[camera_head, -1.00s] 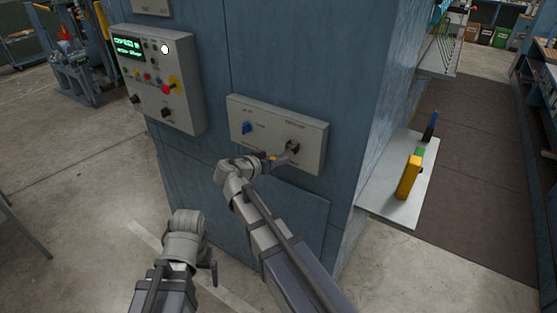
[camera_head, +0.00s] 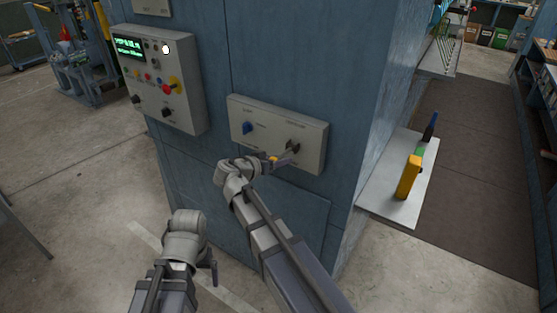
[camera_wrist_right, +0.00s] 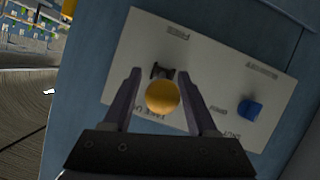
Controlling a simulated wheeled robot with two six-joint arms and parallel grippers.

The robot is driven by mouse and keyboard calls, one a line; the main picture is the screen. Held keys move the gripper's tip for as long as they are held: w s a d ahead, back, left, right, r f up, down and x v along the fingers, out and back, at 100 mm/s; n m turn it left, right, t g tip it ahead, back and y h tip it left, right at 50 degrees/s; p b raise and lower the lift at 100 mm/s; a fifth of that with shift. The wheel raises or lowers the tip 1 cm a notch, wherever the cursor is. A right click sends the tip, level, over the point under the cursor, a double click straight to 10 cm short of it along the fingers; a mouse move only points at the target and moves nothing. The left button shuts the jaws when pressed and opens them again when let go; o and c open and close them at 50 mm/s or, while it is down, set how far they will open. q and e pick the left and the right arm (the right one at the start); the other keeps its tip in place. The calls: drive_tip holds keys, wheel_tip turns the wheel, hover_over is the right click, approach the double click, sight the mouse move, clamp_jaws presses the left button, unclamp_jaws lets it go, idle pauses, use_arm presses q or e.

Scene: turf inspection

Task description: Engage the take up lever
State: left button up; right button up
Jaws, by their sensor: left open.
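The take up lever has a black base (camera_head: 292,147) on the right of a light grey panel (camera_head: 236,104) fixed to the blue cabinet. In the right wrist view its round orange knob (camera_wrist_right: 162,97) stands out in front of the black base (camera_wrist_right: 162,71). My right gripper (camera_head: 284,159) is at the lever. In the wrist view its two fingers (camera_wrist_right: 160,74) are open on either side of the knob, with a gap on each side. My left gripper (camera_head: 212,270) hangs low, away from the panel, mostly hidden by its wrist.
A blue switch (camera_head: 247,127) sits on the same panel, left of the lever. A larger control box (camera_head: 190,105) with a green display and several buttons is further left. A shelf (camera_head: 373,197) with a yellow object (camera_head: 409,177) juts out at right.

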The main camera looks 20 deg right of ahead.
drive_tip(key=shift+o, duration=0.7)
drive_tip(key=shift+w, duration=0.1)
drive_tip(key=p+v, duration=0.3)
drive_tip(key=v, duration=0.4)
drive_tip(key=shift+a+r, duration=0.1)
drive_tip(key=shift+a, duration=0.15)
